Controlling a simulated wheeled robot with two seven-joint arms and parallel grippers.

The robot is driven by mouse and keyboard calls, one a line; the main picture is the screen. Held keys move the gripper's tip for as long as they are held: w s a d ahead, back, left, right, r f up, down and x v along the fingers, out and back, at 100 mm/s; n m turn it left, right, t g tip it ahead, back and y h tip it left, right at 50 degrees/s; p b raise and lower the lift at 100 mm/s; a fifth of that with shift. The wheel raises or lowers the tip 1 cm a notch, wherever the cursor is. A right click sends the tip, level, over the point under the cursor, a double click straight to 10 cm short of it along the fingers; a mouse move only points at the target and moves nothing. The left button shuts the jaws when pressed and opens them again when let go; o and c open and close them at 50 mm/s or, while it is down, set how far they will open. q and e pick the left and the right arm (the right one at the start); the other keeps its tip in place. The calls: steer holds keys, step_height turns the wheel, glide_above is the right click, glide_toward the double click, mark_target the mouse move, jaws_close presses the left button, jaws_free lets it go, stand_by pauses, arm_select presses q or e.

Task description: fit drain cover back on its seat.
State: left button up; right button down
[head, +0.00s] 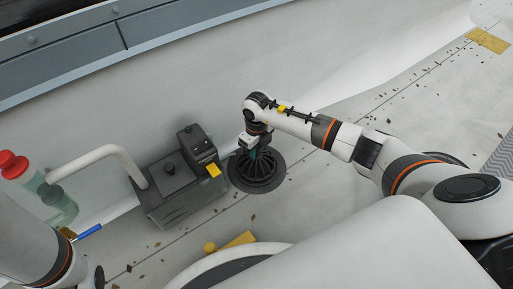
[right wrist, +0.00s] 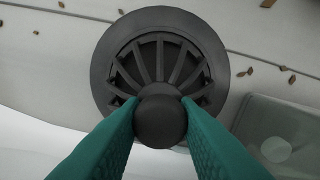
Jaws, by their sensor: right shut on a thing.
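The drain cover is a dark ribbed dome with a round knob; it shows in the head view (head: 256,172) and the right wrist view (right wrist: 160,60). My right gripper (head: 251,150) is above it. In the right wrist view the green fingers (right wrist: 159,112) are shut on the cover's knob, one on each side. A wide dark ring, the seat (head: 264,187), shows around the cover in the head view. The cover lies over the ring, but I cannot tell whether it rests flush.
A dark grey box (head: 177,190) with a yellow tab and a pale pipe (head: 103,153) stands just left of the cover. A red-capped greenish bottle (head: 62,207) is at the far left. Small leaf-like debris litters the pale floor. A yellow piece (head: 238,240) lies below.

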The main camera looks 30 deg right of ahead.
steer(key=shift+f, duration=0.4)
steer(key=c, duration=0.6)
jaws_free()
steer(key=shift+o, duration=0.2)
steer(key=shift+r+p, duration=2.6)
steer(key=shift+r, duration=0.4)
